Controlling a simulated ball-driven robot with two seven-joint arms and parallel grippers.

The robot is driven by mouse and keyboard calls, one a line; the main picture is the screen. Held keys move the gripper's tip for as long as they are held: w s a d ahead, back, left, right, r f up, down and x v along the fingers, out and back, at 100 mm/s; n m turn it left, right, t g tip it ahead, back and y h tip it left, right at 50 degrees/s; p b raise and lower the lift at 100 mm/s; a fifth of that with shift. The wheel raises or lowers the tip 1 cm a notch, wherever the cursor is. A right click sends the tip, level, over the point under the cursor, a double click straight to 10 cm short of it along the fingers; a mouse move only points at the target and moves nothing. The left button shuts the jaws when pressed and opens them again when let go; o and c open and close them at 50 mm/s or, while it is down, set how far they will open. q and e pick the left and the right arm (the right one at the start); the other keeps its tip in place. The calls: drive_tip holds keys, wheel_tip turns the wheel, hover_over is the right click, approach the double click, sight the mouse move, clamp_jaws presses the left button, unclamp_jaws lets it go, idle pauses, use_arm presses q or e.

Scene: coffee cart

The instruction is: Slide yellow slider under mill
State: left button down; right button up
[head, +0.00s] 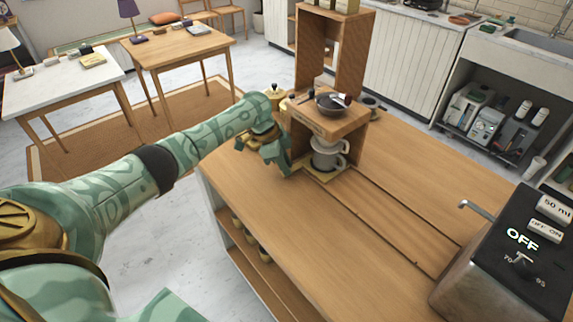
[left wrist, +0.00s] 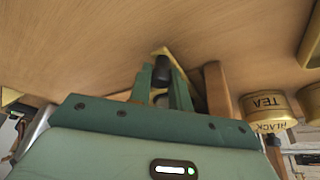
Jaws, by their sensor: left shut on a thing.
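The yellow slider (head: 326,179) is a flat plate on the wooden counter, with a grey cup (head: 327,162) and a white dripper (head: 326,146) standing on it. The wooden mill (head: 318,122), with a dark bowl (head: 331,102) on top, stands right above and behind them; how far under it the slider sits is hard to tell. My left gripper (head: 287,168) is at the slider's left side. In the left wrist view its fingers are shut on a black knob (left wrist: 162,70) by a yellow edge (left wrist: 158,52). My right gripper is out of view.
A groove track (head: 390,220) runs along the counter toward a dark boiler box (head: 510,260) marked OFF. A tall wooden frame (head: 350,50) rises behind the mill. A brass tea tin (left wrist: 268,106) is close to the gripper's right in the wrist view. The counter's front is clear.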

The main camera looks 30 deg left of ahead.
use_arm(q)
drive_tip(key=shift+a+r, duration=0.1)
drive_tip(key=shift+a, duration=0.15)
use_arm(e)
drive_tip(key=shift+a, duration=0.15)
use_arm(q)
drive_tip(key=c, duration=1.3)
unclamp_jaws()
drive_tip(key=shift+w, duration=0.1)
drive_tip(key=shift+a, duration=0.1)
drive_tip(key=shift+r, duration=0.1)
drive_tip(key=p+v, duration=0.5)
drive_tip(key=v, duration=1.1)
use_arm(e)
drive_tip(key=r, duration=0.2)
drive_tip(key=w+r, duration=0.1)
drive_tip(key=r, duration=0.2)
